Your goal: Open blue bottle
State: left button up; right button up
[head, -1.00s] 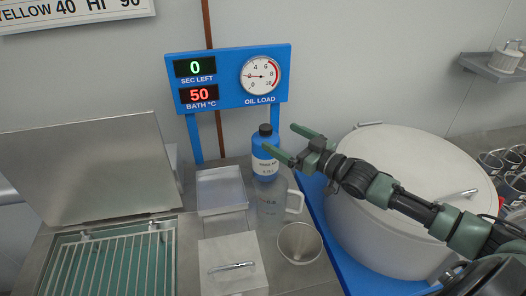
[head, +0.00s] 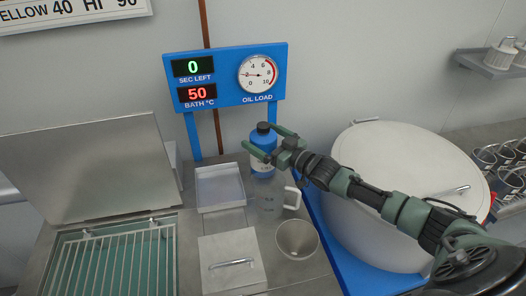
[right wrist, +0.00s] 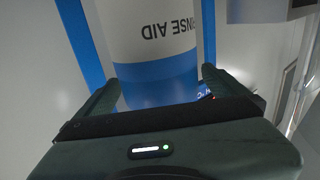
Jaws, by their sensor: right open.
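The blue bottle (head: 262,140) with a black cap (head: 264,127) and a white label stands upright behind the clear jug. In the right wrist view the bottle (right wrist: 157,82) shows its label, upside down, with the words "RINSE AID". My right gripper (head: 261,138) is open, with its fingers to either side of the bottle below the cap. In the right wrist view, the fingers of my right gripper (right wrist: 158,84) flank the bottle; I cannot tell whether they touch it. My left gripper is not in view.
A clear jug (head: 268,203) with a white handle and a metal funnel (head: 297,240) stand in front of the bottle. A metal tray (head: 220,188) is to the left, a large white-lidded drum (head: 400,165) to the right. A blue display panel (head: 225,78) stands behind.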

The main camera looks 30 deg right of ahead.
jog(key=c, duration=1.7)
jog(key=shift+r, duration=0.25)
jog(key=c, duration=0.4)
jog(key=shift+w, duration=0.1)
